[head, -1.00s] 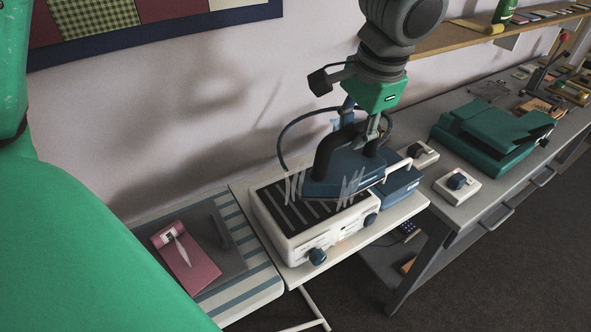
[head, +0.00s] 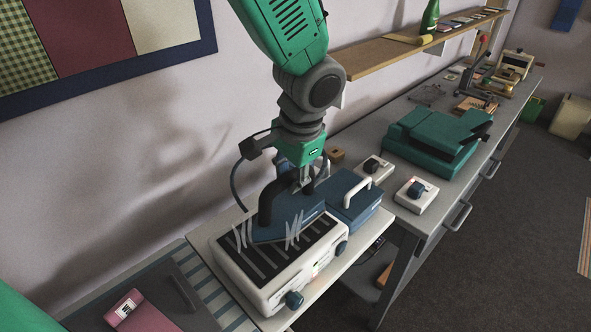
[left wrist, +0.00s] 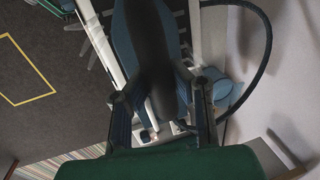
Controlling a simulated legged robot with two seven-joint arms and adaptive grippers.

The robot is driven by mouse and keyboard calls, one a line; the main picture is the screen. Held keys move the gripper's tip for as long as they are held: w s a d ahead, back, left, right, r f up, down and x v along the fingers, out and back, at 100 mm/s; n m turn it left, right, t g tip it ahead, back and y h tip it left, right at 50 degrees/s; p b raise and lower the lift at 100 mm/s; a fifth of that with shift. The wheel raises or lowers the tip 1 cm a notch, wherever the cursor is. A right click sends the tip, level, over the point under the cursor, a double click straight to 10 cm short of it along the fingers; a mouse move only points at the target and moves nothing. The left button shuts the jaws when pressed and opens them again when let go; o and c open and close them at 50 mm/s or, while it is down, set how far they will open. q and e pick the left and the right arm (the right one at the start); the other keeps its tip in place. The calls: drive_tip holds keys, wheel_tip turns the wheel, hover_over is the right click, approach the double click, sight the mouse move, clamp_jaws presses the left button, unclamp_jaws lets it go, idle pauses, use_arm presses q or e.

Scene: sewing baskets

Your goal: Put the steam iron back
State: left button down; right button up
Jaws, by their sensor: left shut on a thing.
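The steam iron (head: 292,219) is blue with a black handle. In the head view it lies flat over the dark ridged top of a white iron station (head: 262,288), with pale wisps on either side. I cannot tell if its sole touches the ridges. My left gripper (head: 305,182) comes down from above and is shut on the iron's handle. In the left wrist view my left gripper (left wrist: 162,108) has a finger on each side of the dark handle, and the blue iron body (left wrist: 140,30) shows beyond. My right gripper is not in view.
A blue box with a pale handle (head: 352,205) stands right behind the station. Two white dial boxes (head: 416,194) and a teal machine (head: 437,140) sit on the grey bench. A pink notebook (head: 150,312) lies at lower left. The wall is close behind.

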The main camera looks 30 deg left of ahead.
sight(276, 199)
use_arm(q)
drive_tip(key=a+f, duration=0.3)
drive_tip(key=shift+s+f, duration=0.1)
drive_tip(key=shift+f, duration=0.15)
drive_tip(key=shift+a+f, duration=0.15)
drive_tip(key=shift+a, duration=0.1)
drive_tip(key=shift+d, duration=0.1)
drive_tip(key=c, duration=1.8)
unclamp_jaws()
drive_tip(key=shift+s+d, duration=0.1)
drive_tip(key=shift+d, duration=0.3)
drive_tip(key=o, duration=0.3)
drive_tip(key=shift+d, duration=0.9)
drive_tip(key=shift+o, duration=0.2)
drive_tip(key=shift+d+r, duration=0.2)
drive_tip(key=shift+d, duration=0.05)
drive_tip(key=shift+a, duration=1.25)
drive_tip(key=v, duration=0.8)
drive_tip(key=d+v, duration=0.1)
drive_tip(key=v, duration=0.3)
drive_tip(key=shift+f, duration=0.15)
drive_tip(key=shift+a, duration=0.5)
drive_tip(key=shift+d, duration=0.1)
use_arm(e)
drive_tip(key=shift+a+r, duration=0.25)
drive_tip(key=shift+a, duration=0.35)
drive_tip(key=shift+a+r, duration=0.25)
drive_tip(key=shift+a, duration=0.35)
